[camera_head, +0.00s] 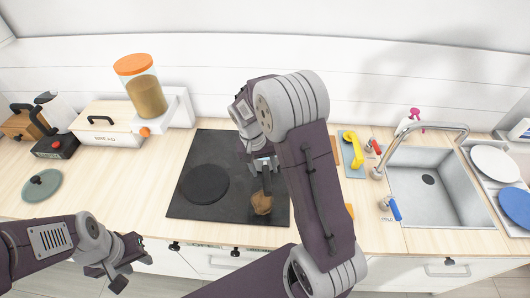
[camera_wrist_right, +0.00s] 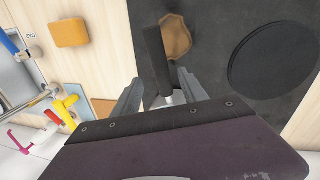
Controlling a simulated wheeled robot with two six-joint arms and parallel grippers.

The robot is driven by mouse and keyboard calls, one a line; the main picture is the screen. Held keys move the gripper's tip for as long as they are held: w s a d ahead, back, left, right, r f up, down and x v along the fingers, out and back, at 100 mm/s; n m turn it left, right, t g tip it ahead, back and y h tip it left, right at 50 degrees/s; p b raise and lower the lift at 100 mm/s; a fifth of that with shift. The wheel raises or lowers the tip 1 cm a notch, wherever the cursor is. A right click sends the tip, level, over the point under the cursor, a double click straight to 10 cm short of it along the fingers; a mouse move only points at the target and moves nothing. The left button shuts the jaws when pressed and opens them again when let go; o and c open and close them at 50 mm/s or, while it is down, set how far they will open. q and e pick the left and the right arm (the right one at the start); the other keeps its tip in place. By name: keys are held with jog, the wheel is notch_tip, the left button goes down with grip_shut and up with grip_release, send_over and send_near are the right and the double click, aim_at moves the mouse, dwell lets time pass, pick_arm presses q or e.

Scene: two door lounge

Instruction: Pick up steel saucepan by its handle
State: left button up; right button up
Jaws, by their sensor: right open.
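The steel saucepan shows mainly as its black handle (camera_wrist_right: 155,60), with a short piece of bright metal at the handle's near end in the right wrist view. In the head view the dark handle (camera_head: 267,182) points toward me over the cooktop. The pan's body is hidden behind my right gripper and wrist. My right gripper (camera_wrist_right: 160,88) is open, with one finger on each side of the handle and gaps visible. In the head view it is above the cooktop (camera_head: 262,163). My left gripper (camera_head: 108,277) is low at the front left, away from the pan; its jaw opening is unclear.
The black cooktop (camera_head: 230,150) has a round burner (camera_head: 204,184) and a brown patch (camera_head: 261,204) by the handle. A bread box (camera_head: 105,137) and orange-lidded jar (camera_head: 140,85) stand left. A sink (camera_head: 430,180) and faucet (camera_head: 420,128) are right. A yellow item (camera_head: 353,148) lies near the faucet.

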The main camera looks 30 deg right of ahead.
aim_at(266, 176)
jog(key=f, duration=0.1)
jog(key=s+f, duration=0.1)
jog(key=shift+s+a+f+p, duration=0.1)
jog(key=shift+s+f+p, duration=0.15)
jog(key=shift+f+p, duration=0.15)
jog(key=shift+w+d+f, duration=0.35)
jog(key=shift+f, duration=0.2)
jog(key=f, duration=0.1)
jog(key=f+p, duration=0.1)
jog(key=f, duration=0.2)
jog(key=shift+s+d, duration=0.2)
jog(key=shift+s, duration=0.1)
jog(key=shift+f, duration=0.3)
jog(key=shift+w+d, duration=0.1)
jog(key=c, duration=0.4)
pick_arm(q)
jog(key=shift+s+a+r, duration=0.1)
jog(key=shift+s+r, duration=0.1)
jog(key=shift+r, duration=0.4)
jog(key=shift+s+a+r, duration=0.1)
jog(key=shift+s+r, duration=0.05)
jog(key=shift+r, duration=0.4)
pick_arm(e)
grip_shut()
